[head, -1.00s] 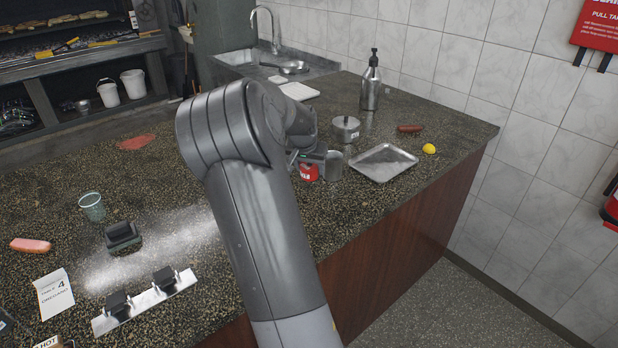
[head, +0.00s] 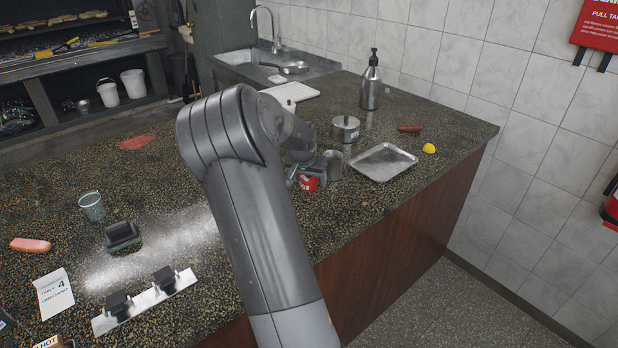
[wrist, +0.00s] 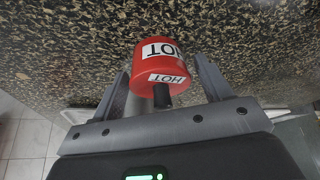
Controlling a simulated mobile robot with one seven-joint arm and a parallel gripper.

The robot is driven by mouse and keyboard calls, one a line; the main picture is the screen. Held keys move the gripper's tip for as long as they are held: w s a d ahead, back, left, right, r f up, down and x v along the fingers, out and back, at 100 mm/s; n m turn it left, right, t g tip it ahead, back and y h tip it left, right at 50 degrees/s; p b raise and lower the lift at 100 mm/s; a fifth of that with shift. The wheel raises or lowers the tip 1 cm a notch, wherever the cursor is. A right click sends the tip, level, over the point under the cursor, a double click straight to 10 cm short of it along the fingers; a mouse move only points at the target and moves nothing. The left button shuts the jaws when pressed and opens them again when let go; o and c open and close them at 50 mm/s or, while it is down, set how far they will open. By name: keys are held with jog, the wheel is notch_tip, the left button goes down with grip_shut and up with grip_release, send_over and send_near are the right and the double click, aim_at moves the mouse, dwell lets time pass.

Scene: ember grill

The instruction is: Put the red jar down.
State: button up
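The red jar (head: 309,183) is low at the right part of the counter, beside a grey metal cup (head: 333,164). It looks tilted in the head view. In the wrist view the red jar (wrist: 158,62) sits between the fingertips of my gripper (wrist: 162,66), with white HOT labels and a dark knob towards me. Whether the jar touches the counter (head: 240,290) cannot be told. My arm hides part of the counter.
A metal tray (head: 384,163) and a lidded pot (head: 346,129) stand close behind and to the right. The counter's front edge is near the jar.

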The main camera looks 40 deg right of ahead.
jog(key=shift+o, duration=0.4)
jog(key=shift+a+r, duration=0.15)
jog(key=shift+r, duration=0.35)
jog(key=v, duration=1)
jog(key=s+a+r+n+t+y, duration=0.15)
jog(key=s+a, duration=0.25)
jog(key=a, duration=0.4)
jog(key=s+a+r+n+y, duration=0.1)
jog(key=s+a+r+n, duration=0.25)
jog(key=a, duration=0.35)
jog(key=s+a+r+n+t+y, duration=0.15)
jog(key=s+a, duration=0.25)
jog(key=a, duration=0.4)
jog(key=s+a+n, duration=0.4)
jog(key=s+a, duration=0.7)
jog(key=s, duration=0.2)
jog(key=shift+s+f+n, duration=0.3)
jog(key=shift+s+n, duration=0.05)
jog(key=shift+s, duration=0.05)
